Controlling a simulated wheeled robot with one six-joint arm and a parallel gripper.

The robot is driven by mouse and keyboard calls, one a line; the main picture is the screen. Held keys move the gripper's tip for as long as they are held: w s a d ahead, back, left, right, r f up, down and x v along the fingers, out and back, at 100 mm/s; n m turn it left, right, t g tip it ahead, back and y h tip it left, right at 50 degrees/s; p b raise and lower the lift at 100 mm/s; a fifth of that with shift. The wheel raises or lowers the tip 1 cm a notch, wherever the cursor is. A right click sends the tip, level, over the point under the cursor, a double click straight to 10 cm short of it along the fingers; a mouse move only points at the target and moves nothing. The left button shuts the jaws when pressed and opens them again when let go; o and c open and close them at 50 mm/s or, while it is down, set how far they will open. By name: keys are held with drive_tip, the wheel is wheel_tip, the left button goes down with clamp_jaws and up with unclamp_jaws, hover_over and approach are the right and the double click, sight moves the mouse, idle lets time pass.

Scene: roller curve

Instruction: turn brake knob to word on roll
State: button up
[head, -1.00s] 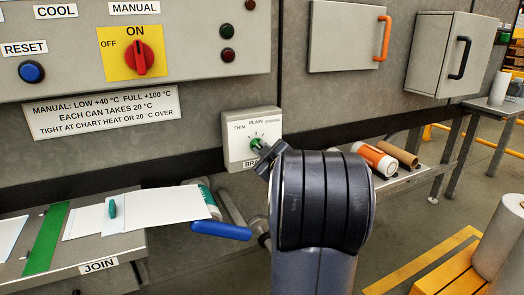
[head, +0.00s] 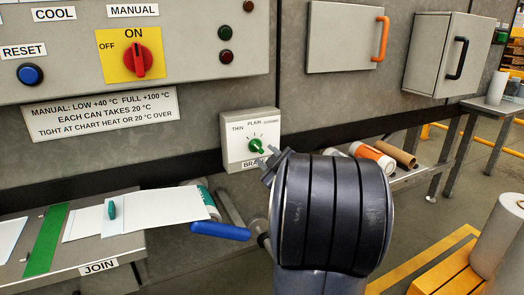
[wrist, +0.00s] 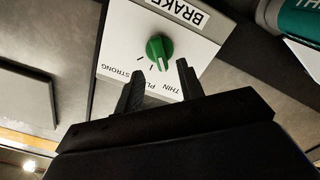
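The green brake knob (head: 256,146) sits on a pale plate marked THIN, PLAIN and STRONG, with BRAKE below. In the wrist view the knob (wrist: 158,48) is seen upside down, its white line towards THIN. My gripper (wrist: 160,78) is open and empty, its two fingers just short of the knob and apart from it. In the head view the gripper (head: 270,164) is just right of and below the knob, partly hidden by my wrist. A teal-ended roll (head: 208,200) carries the white sheet; in the wrist view its white letters (wrist: 304,8) are cut off.
The control panel with a red switch (head: 138,60) is above left. A roll with an orange band (head: 374,157) and a brown roll (head: 397,153) lie on a shelf at right. Grey cabinets hang above.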

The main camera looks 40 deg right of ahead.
sight(259, 148)
drive_tip(key=v, duration=0.5)
drive_tip(key=shift+s+a+p, duration=0.15)
drive_tip(key=shift+s+p, duration=0.2)
drive_tip(key=shift+p, duration=0.05)
drive_tip(key=b+x, duration=0.2)
drive_tip(key=x, duration=0.9)
drive_tip(key=shift+s, duration=0.15)
drive_tip(key=shift+s, duration=0.1)
